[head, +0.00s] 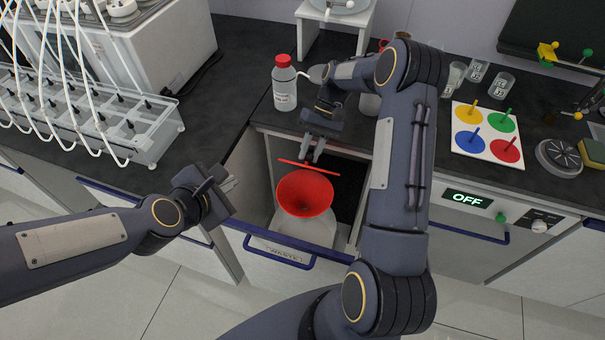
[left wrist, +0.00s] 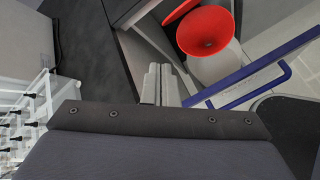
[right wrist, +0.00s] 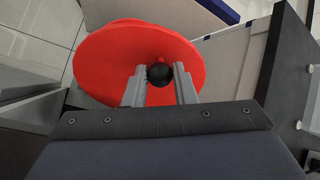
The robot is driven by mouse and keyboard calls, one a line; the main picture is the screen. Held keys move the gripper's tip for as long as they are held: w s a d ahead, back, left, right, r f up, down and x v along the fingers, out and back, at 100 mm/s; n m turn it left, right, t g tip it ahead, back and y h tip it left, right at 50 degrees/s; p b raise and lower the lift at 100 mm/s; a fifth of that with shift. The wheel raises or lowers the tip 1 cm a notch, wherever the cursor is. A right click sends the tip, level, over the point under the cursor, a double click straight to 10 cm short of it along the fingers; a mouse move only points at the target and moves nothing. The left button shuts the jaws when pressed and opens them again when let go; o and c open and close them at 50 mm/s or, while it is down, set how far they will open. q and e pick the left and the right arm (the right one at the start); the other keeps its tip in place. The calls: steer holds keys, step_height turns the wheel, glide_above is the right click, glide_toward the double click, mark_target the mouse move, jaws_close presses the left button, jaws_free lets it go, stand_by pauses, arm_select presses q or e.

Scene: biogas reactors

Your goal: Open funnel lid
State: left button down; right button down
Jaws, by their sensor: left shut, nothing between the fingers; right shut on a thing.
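The red funnel (head: 305,194) sits on a white waste container (head: 306,229) inside an open drawer, its bowl uncovered. Its red lid (head: 308,167) is tilted up on edge behind the bowl. In the right wrist view the lid (right wrist: 110,60) is a large red disc with a black knob (right wrist: 160,74). My right gripper (head: 313,156) is shut on the knob, one finger on each side of it. My left gripper (head: 229,184) is shut and empty, left of the drawer. The left wrist view shows the funnel bowl (left wrist: 205,31) beyond its fingers (left wrist: 160,85).
The drawer front with its blue handle (head: 285,252) stands out from the counter. A red-capped bottle (head: 284,87) stands on the counter behind the drawer. A rack with tubes (head: 90,115) is at the left, and a colored peg board (head: 486,132) at the right.

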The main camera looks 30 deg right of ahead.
steer(key=shift+w+a+r, duration=0.1)
steer(key=shift+r, duration=0.05)
arm_select(q)
steer(key=s+d+f+n, duration=0.4)
steer(key=d+f+n, duration=0.5)
steer(key=d+f, duration=0.15)
steer(key=w+d+f, duration=0.3)
steer(key=w+d, duration=0.3)
steer(key=d, duration=0.2)
steer(key=shift+w+d+f+y, duration=0.2)
steer(key=shift+w+d+y, duration=0.15)
steer(key=shift+y, duration=0.05)
steer(key=shift+m, duration=0.3)
